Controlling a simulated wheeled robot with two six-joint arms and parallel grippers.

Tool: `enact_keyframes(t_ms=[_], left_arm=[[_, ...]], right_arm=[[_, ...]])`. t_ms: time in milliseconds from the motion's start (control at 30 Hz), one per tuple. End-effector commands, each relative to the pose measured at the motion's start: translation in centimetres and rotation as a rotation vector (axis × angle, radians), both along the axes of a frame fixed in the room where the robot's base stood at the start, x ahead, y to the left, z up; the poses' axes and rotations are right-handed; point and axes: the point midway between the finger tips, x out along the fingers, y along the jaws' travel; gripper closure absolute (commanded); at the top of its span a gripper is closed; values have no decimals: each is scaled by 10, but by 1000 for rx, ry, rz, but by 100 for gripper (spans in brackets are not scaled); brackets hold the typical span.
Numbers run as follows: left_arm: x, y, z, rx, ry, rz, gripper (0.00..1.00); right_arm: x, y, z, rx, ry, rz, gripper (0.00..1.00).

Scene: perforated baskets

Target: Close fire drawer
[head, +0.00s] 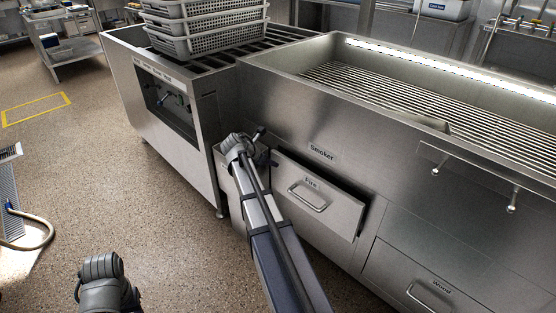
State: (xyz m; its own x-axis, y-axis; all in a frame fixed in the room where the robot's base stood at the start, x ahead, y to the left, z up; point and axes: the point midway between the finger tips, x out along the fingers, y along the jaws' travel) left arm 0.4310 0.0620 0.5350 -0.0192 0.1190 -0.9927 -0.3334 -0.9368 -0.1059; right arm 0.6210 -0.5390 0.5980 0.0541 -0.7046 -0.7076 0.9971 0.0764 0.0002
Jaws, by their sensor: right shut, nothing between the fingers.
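The fire drawer (335,213) is a steel front labelled "Fire" with a bar handle (307,198), below the "Smoker" label. It stands a little out from the cabinet, with a dark gap along its top and right edges. My right gripper (260,132) is shut and empty, by the cabinet face above and left of the drawer's upper left corner. I cannot tell whether it touches the steel. My right arm passes in front of the drawer's left side and hides part of it. Of my left arm only a grey joint shows at the bottom left.
The smoker's grill (420,95) lies above the drawer. A closed "Wood" drawer (405,275) is at lower right, and hooks (475,180) stick out above it. Stacked perforated baskets (205,25) stand on the left counter. The speckled floor (150,215) at left is mostly clear.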

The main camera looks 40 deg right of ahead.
Motion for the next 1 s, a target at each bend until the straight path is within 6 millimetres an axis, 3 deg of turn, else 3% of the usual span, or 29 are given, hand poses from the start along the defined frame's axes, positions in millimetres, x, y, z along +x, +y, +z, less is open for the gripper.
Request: enact_keyframes(t_ms=[100, 400, 833, 933, 1000], left_arm=[[0, 0, 27, 2, 0, 3, 50], [-1, -1, 61, -4, 3, 5, 50], [-1, -1, 71, -7, 4, 7, 50], [-1, -2, 69, -7, 3, 7, 50], [-1, -1, 67, -7, 3, 7, 50]], right_arm=[[-3, 20, 27, -1, -1, 2, 100], [-5, 56, 61, -1, 1, 1, 100], [-7, 71, 71, -1, 0, 0, 100], [-22, 70, 69, -1, -1, -2, 100], [-45, 69, 67, -1, 0, -3, 100]])
